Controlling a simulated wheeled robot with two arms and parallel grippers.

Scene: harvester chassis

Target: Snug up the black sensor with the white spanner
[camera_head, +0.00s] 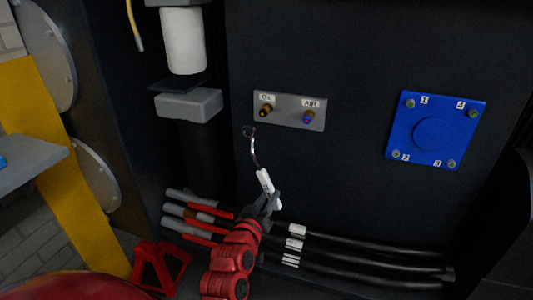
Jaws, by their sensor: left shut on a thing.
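The white spanner (266,182) has a white handle and a thin metal shank that rises to a ring end near the grey plate's lower left corner. My left gripper (267,202) is shut on the lower part of the handle. Two small brass fittings stand on the plate. The left one, under the OIL label, has a dark tip and looks like the black sensor (265,111). The ring end appears below and left of it, apart from it. The other fitting (308,117), under the AIR label, has a blue part. My right gripper is not in view.
The grey plate (290,120) is on a dark panel. A blue plate (436,131) with numbered bolts is at right. A white cylinder (184,41) hangs above a grey block (188,104). A red stand (160,265) is at lower left.

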